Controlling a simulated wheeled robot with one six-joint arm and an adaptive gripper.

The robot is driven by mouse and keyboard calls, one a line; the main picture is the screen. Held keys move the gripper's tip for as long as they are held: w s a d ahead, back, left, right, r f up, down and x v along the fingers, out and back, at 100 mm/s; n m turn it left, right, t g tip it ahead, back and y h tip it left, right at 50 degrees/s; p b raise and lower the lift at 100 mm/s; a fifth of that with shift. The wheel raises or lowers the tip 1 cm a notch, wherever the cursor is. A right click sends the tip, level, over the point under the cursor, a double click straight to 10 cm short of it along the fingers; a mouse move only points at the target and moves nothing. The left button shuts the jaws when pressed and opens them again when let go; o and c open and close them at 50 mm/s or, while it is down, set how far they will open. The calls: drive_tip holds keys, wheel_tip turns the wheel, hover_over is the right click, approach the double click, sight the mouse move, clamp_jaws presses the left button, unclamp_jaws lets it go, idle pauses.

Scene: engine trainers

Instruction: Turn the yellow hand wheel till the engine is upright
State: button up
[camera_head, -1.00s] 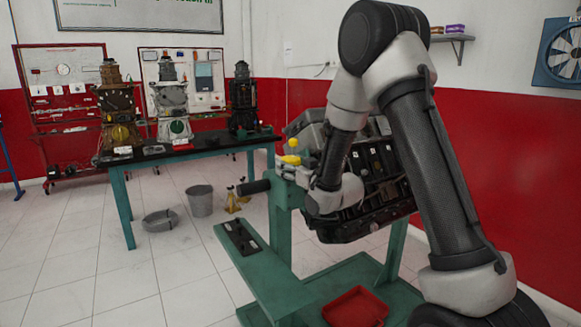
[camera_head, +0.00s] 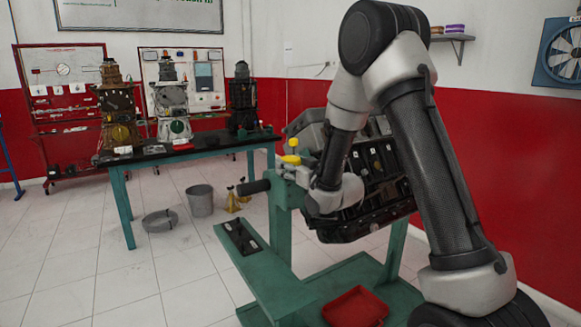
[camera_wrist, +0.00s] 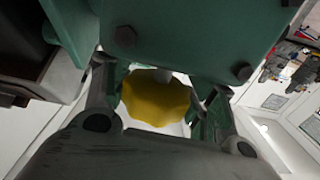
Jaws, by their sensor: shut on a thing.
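The engine (camera_head: 372,190) hangs on the green stand (camera_head: 283,225) and sits tilted, partly hidden behind my arm. The yellow hand wheel (camera_head: 291,160) shows as a small yellow piece at the stand's head. In the wrist view the yellow wheel (camera_wrist: 156,98) lies between the two fingers of my gripper (camera_wrist: 158,112), below the green bracket (camera_wrist: 190,35) with its bolts. My gripper is shut on the wheel. In the head view the fingers are too small and covered to make out.
A red tray (camera_head: 355,307) lies on the stand's base. A dark-topped table (camera_head: 190,152) with several engine trainers stands at the back left. A grey bucket (camera_head: 200,200) and a round pan (camera_head: 160,220) are on the floor.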

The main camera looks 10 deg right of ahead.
drive_tip(key=o, duration=1)
drive_tip(key=shift+s, duration=0.1)
drive_tip(key=v, duration=0.7)
drive_tip(key=shift+s+d, duration=0.15)
